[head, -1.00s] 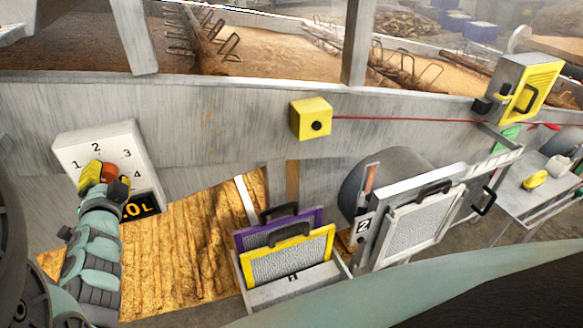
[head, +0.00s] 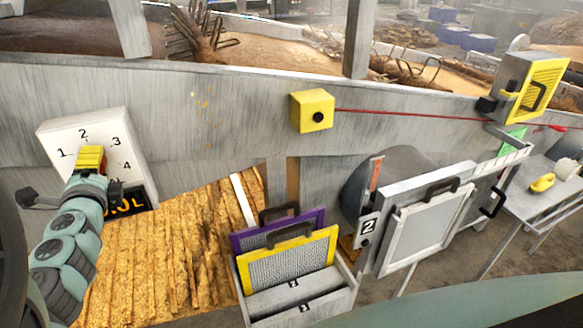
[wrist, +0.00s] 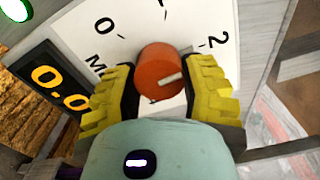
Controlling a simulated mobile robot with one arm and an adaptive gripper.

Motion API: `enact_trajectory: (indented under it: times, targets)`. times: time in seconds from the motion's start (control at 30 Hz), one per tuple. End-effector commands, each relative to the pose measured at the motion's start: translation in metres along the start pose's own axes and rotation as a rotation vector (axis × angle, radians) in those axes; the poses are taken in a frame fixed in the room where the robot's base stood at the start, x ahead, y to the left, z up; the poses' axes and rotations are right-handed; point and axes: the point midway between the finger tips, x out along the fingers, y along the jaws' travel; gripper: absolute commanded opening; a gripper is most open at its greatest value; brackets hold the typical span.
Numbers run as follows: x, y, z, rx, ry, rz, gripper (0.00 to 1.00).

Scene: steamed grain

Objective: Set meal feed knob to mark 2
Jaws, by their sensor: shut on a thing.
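The feed knob (wrist: 160,68) is a red-orange cylinder on a white dial panel (head: 60,133). In the wrist view its white pointer line runs right and slightly upward, roughly toward the 2 side; exact alignment is unclear. My gripper (wrist: 165,88) is shut on the knob, one yellow pad at each side. A dark display (wrist: 50,85) below the dial reads 0.0 in orange.
A yellow box (head: 311,111) with a red cord sits on the grey wall. An open bin (head: 320,295) holds purple- and yellow-framed screens. A grey-framed screen unit (head: 420,225) stands right of it. Ribbed golden grain (head: 170,265) lies below the panel.

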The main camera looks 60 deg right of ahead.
Motion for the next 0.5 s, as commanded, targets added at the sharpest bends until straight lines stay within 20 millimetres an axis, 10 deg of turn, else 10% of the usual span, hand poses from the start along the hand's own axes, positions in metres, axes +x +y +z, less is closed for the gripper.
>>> enact_trajectory:
  times: [0.5]
  targets:
    - [-0.0002,0.0017,-0.0012,0.076,0.003,0.003,0.08]
